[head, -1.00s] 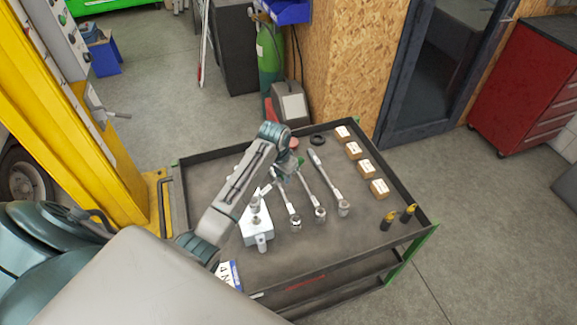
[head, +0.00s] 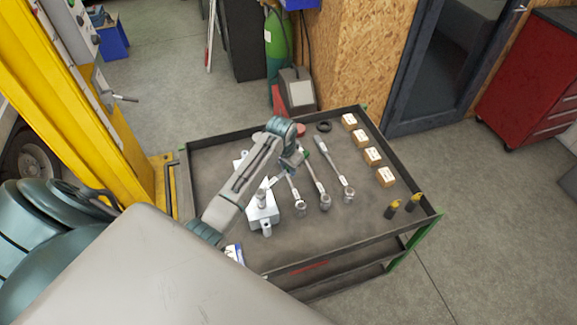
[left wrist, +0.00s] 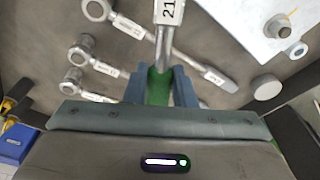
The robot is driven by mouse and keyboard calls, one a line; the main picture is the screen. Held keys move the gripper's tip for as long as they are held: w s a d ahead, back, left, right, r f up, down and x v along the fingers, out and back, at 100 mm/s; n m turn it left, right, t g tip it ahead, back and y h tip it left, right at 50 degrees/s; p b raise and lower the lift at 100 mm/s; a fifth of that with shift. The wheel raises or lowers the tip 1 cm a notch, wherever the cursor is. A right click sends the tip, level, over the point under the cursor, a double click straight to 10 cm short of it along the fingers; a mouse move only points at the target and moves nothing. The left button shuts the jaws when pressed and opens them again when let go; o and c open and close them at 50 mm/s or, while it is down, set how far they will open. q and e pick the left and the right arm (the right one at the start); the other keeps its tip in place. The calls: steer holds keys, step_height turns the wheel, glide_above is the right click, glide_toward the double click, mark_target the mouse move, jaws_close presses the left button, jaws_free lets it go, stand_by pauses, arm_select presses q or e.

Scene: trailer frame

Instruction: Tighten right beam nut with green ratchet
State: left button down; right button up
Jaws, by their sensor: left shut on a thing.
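My left gripper (head: 289,167) is above the trolley top, near the handle ends of the ratchets. In the left wrist view its jaws (left wrist: 160,88) are shut on the green handle of a ratchet (left wrist: 165,45), which has a white label reading "21". In the head view this held ratchet (head: 274,182) is partly hidden by the arm. Three other ratchets lie side by side on the trolley, the rightmost one (head: 335,170) clear of the arm; their round heads also show in the left wrist view (left wrist: 82,43). My right gripper is out of view.
The dark trolley (head: 350,225) has raised edges. It carries a pale metal block (head: 263,215), several small boxes (head: 373,156), a black ring (head: 323,127) and two yellow-black items (head: 403,206). A yellow lift post (head: 100,115) stands left. Grey floor (head: 490,230) is free at right.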

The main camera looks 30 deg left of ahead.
arm_select(q)
steer(key=shift+f, duration=0.15)
stand_by(0.3)
steer(key=shift+f+b, duration=0.5)
steer(key=shift+f, duration=0.45)
steer(key=shift+f, duration=0.1)
